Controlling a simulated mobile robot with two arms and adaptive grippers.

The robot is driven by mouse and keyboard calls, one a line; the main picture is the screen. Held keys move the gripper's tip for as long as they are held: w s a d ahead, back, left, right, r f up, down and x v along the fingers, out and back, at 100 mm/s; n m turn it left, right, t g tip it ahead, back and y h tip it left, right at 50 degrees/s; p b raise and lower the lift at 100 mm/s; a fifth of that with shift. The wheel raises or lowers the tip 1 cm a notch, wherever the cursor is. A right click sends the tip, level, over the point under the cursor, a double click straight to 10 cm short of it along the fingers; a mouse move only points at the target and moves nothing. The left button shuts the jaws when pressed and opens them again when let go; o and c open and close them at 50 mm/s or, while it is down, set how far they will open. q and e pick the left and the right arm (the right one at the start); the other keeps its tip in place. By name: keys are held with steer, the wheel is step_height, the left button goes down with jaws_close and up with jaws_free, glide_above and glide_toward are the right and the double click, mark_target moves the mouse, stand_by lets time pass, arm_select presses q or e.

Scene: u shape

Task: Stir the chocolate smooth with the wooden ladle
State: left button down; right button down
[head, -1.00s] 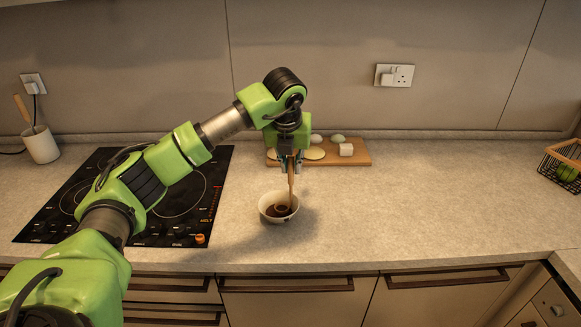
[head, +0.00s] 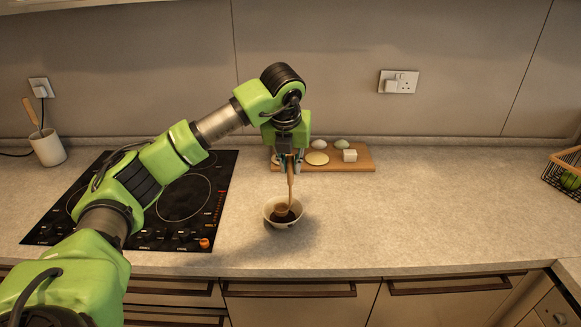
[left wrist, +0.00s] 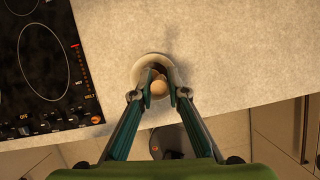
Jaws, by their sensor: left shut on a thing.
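My left gripper (head: 287,168) is shut on the handle of the wooden ladle (head: 290,185) and holds it steeply over the bowl. The ladle's lower end is down in the white bowl (head: 270,222), which stands on the counter right of the hob. Dark brown chocolate (head: 284,218) shows in the bowl around the ladle. In the left wrist view, the fingers (left wrist: 158,97) close around the ladle (left wrist: 158,88), with the bowl rim (left wrist: 150,60) behind it. The ladle's tip is partly hidden in the bowl. My right gripper does not show.
The black hob (head: 180,205) lies left of the bowl. A wooden board (head: 365,160) with several small pale items stands behind. A white pot (head: 48,148) with a wooden handle is at the far left, a wire basket (head: 563,172) at the far right. The counter right of the bowl is clear.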

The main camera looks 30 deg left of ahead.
arm_select(q)
step_height(320, 180, up, 6)
steer(key=p, duration=0.3)
steer(key=shift+f, duration=0.1)
stand_by(0.9)
